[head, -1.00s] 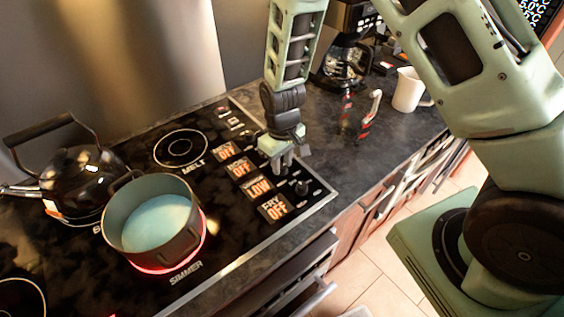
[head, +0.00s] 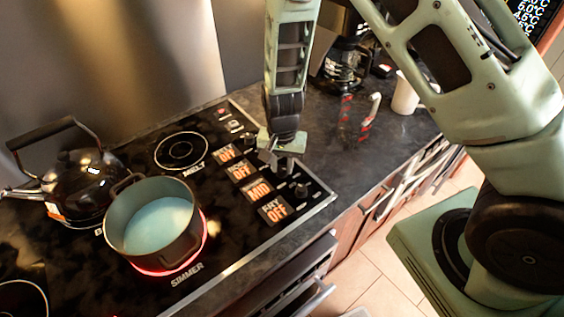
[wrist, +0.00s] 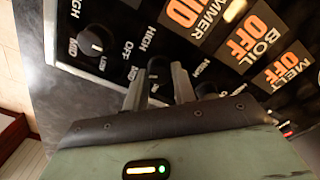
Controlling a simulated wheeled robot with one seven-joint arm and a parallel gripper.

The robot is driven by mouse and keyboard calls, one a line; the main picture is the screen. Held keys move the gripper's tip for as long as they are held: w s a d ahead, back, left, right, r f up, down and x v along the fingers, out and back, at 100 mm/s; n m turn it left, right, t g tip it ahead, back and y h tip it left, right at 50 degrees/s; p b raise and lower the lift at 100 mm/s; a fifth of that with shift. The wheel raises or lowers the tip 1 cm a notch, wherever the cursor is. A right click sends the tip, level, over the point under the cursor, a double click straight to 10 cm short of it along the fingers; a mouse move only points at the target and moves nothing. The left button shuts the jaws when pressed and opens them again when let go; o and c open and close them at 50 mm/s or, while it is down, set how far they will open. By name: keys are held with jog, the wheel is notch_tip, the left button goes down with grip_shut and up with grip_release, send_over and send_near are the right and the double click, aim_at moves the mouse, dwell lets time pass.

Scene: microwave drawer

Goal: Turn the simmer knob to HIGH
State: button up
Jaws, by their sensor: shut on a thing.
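The simmer knob (wrist: 157,72) is a small black knob on the stove's control panel, seen between my fingers in the wrist view. My gripper (wrist: 158,85) is shut on it from its two sides. In the head view my gripper (head: 279,168) points down at the panel and mostly hides the knob. The simmer display (head: 257,190) reads MID in orange; it also shows in the wrist view (wrist: 184,14). A pot (head: 152,222) with pale contents stands on the simmer burner, whose ring (head: 172,268) glows red.
The fry knob (wrist: 96,40) sits close beside my gripper, and its display (head: 273,209) reads OFF. The boil display (wrist: 246,43) and melt display (wrist: 290,73) also read OFF. A kettle (head: 75,178) stands at left. A coffee maker (head: 345,65) and white mug (head: 404,95) stand behind.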

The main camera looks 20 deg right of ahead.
aim_at(282, 168)
jog(key=m+p, duration=0.1)
jog(key=m, duration=0.4)
jog(key=shift+r+m+p, duration=0.15)
jog(key=shift+m+p, duration=0.25)
jog(key=m+p, duration=0.2)
jog(key=m, duration=0.3)
jog(key=shift+m, duration=0.4)
jog(key=o, duration=1)
notch_tip(282, 168, up, 17)
jog(key=shift+r+b, duration=0.1)
jog(key=shift+b, duration=0.3)
